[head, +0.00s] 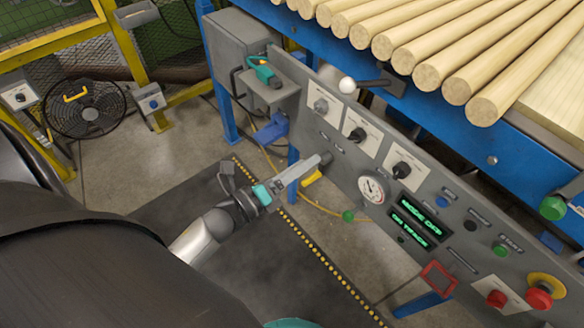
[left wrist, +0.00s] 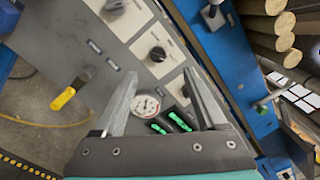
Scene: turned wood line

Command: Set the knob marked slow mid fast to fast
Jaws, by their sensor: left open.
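Three knobs on white label plates sit in a slanting row on the grey control panel (head: 335,160). They are a grey knob (head: 321,105), a black knob (head: 357,134) and another black knob (head: 401,170). The lettering is too small to read, so I cannot tell which is marked slow mid fast. My left gripper (head: 325,159) is open and empty, in front of the panel, left of and below the knobs. In the left wrist view the middle knob (left wrist: 157,53) shows beyond the fingertips, and the right finger partly covers the third plate. My right gripper is not in view.
A gauge (head: 372,189), green displays (head: 420,219) and red buttons (head: 538,294) sit further right on the panel. A yellow-handled lever (left wrist: 63,98) is near my left gripper. Wooden rods (head: 440,60) lie above.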

